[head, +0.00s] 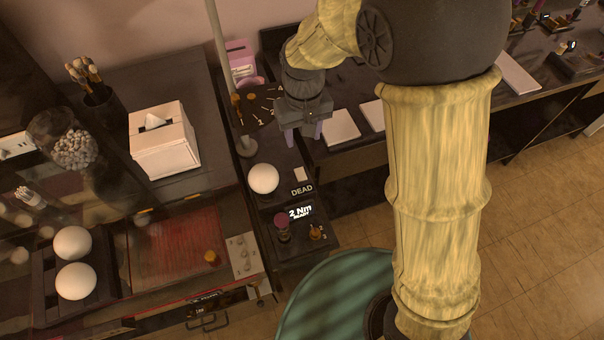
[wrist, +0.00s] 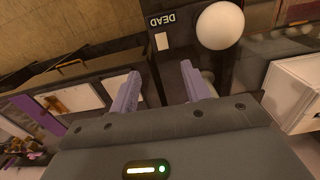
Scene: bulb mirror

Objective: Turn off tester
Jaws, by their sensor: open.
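No part is plainly labelled as the tester, and I cannot tell which unit it is. A small dark unit with a lit display (head: 300,212) reading "2 Nm" stands at the front of the narrow dark counter. A red-topped knob (head: 281,222) and a small orange knob (head: 317,232) are beside the display. A pale panel with several small controls (head: 243,255) lies to its left. My gripper (head: 312,132) is open and empty over the back of the counter, away from these controls. Its lilac fingers show apart in the wrist view (wrist: 160,86).
A white bulb (head: 263,178) rests by a "DEAD" label (head: 302,190); it also shows in the wrist view (wrist: 220,25). Two bulbs (head: 72,243) (head: 76,281) sit in a dark tray at left. A thin pole (head: 219,70) and tissue box (head: 165,145) stand near the counter.

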